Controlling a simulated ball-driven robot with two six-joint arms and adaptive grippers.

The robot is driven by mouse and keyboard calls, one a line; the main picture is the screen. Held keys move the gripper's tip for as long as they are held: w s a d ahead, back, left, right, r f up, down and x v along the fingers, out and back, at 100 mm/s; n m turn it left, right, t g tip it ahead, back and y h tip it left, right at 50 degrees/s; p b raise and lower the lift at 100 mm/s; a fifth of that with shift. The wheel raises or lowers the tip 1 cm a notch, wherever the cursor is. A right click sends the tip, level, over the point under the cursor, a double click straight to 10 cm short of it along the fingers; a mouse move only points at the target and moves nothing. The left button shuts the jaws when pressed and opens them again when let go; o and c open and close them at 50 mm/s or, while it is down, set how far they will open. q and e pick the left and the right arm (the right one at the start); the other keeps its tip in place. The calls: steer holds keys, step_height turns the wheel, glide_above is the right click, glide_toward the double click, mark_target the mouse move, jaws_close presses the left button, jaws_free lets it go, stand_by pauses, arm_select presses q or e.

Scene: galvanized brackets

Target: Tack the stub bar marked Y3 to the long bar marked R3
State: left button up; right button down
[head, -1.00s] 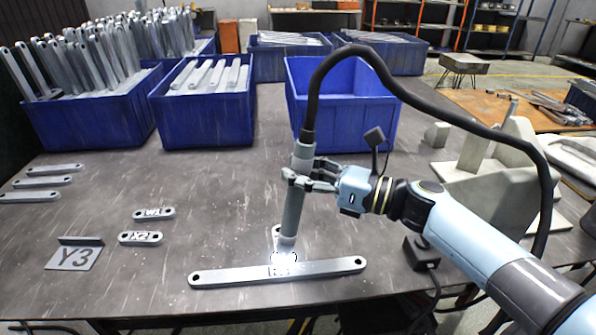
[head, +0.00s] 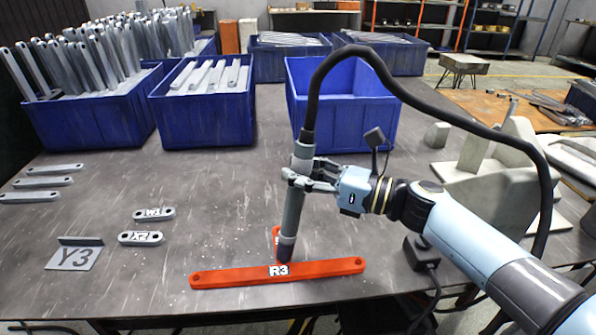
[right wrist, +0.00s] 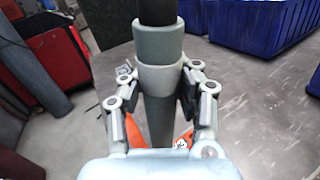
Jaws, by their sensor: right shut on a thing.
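My right gripper (head: 312,178) is shut on a grey welding torch (head: 293,210) and holds it upright. The torch's tip is at the near long bar, just behind its R3 label. The long bar marked R3 (head: 230,275) lies across the table front and is orange. An orange stub bar (head: 276,236) stands out behind its middle, mostly hidden by the torch; its marking cannot be read. In the right wrist view the torch (right wrist: 160,100) sits between both fingers. My left gripper is not in view.
Stub bars marked W1 (head: 154,213) and X2 (head: 141,238) lie left of centre. Several grey bars (head: 43,182) lie at the far left. Blue bins (head: 203,118) line the back; one (head: 345,110) looks empty. A black cable loops from the torch over my right arm.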

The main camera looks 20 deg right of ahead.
mark_target(311, 151)
steer(key=shift+s+f, duration=0.1)
steer(key=shift+f, duration=0.05)
stand_by(0.3)
step_height(311, 151, up, 6)
steer(key=p, duration=0.4)
steer(key=shift+f+p, duration=0.25)
steer(key=shift+p, duration=0.15)
steer(key=shift+f, duration=0.1)
